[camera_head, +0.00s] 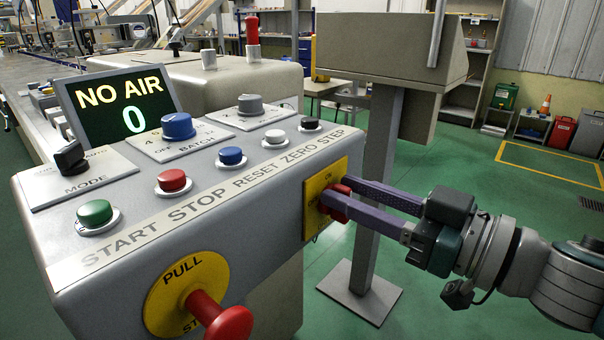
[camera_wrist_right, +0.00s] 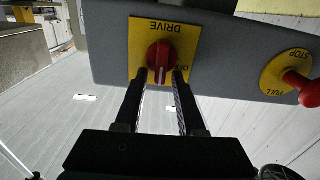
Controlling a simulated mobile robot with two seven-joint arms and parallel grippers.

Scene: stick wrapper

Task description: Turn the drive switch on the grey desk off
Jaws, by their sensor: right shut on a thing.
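The drive switch is a red rotary knob (camera_wrist_right: 161,52) on a yellow plate (camera_wrist_right: 139,30) marked DRIVE, with OFF lettering partly visible beside it. In the wrist view the lettering is upside down and the knob's bar stands roughly vertical. My right gripper (camera_head: 339,196) is shut on the knob. Its two dark fingers (camera_wrist_right: 160,76) lie on either side of the knob's lower end. My left gripper is out of view.
A red mushroom PULL/STOP button (camera_head: 226,322) sticks out of the desk's front. Start, stop, reset, zero and step buttons line the sloped top, with knobs and a NO AIR display (camera_head: 124,106) behind. A grey post (camera_head: 374,190) stands behind my right gripper.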

